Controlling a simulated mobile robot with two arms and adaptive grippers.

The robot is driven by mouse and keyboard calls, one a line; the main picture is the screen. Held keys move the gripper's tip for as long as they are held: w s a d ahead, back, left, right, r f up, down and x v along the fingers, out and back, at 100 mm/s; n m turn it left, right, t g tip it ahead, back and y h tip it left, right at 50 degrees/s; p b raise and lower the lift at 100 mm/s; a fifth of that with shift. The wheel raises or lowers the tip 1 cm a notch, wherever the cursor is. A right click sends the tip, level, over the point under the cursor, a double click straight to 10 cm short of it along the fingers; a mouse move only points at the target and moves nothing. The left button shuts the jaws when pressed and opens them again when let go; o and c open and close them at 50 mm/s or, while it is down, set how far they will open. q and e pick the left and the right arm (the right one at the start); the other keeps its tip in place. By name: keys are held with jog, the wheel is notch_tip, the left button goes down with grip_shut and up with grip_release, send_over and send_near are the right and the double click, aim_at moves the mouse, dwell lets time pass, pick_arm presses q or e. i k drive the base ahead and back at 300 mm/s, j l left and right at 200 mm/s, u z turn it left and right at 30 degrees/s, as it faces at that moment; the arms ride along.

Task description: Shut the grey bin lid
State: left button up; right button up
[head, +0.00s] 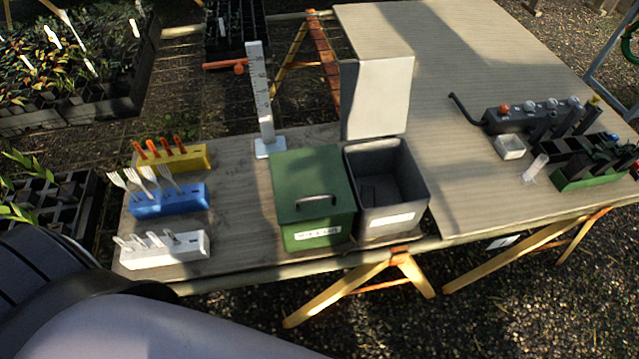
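The grey bin (406,220) stands near the front edge of the wooden table, with a white label on its front. Its lid (378,97) is open and stands roughly upright at the back of the bin. The inside of the bin is in view and dark; I cannot make out clear contents. Neither of my grippers is in view. A pale arm part of mine fills the lower left corner.
A green bin (312,192) with a shut, handled lid stands directly left of the grey bin. Yellow (180,157), blue (168,201) and white (165,250) holders stand further left. A white upright gauge (262,100) stands behind.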

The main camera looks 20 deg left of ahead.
aim_at(374, 93)
jog(key=j+u, duration=0.15)
jog(key=l, duration=0.55)
jog(key=i+l, duration=0.1)
jog(key=l, duration=0.45)
jog(key=i+l, duration=0.1)
jog(key=l, duration=0.5)
jog(key=k+z, duration=0.05)
